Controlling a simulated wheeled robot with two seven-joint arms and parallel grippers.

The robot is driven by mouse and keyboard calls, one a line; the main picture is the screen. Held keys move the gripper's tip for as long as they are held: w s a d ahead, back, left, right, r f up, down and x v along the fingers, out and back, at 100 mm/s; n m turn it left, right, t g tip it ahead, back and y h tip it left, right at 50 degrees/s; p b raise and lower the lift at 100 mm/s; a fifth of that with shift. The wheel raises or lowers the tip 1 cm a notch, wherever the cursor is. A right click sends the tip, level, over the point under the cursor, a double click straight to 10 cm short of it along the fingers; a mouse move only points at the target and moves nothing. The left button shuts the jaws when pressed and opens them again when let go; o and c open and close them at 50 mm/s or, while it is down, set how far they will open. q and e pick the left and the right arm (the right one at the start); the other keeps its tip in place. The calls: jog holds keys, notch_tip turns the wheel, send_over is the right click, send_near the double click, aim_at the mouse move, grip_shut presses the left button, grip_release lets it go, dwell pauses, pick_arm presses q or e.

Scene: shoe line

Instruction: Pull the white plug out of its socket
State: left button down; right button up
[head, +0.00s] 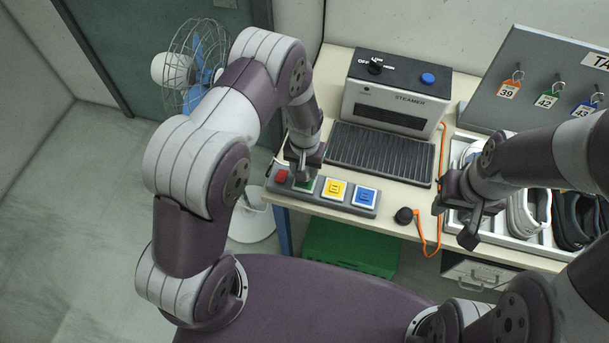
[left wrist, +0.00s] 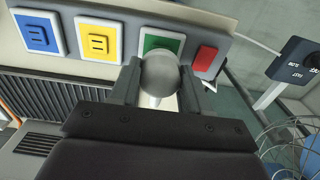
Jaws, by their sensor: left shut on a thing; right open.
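My right gripper (head: 462,215) is open and empty, above the front of the table by the shoe tray.
A steamer (head: 397,95) with a dark ribbed plate (head: 380,152) stands behind the panel. A black round knob (head: 404,215) and an orange cord (head: 439,175) lie to its right. A fan (head: 195,65) stands at the left. A green bin (head: 350,247) is below the table.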

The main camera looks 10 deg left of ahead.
pick_arm(q)
jog(key=shift+r+p, duration=0.85)
jog(key=shift+r, duration=0.4)
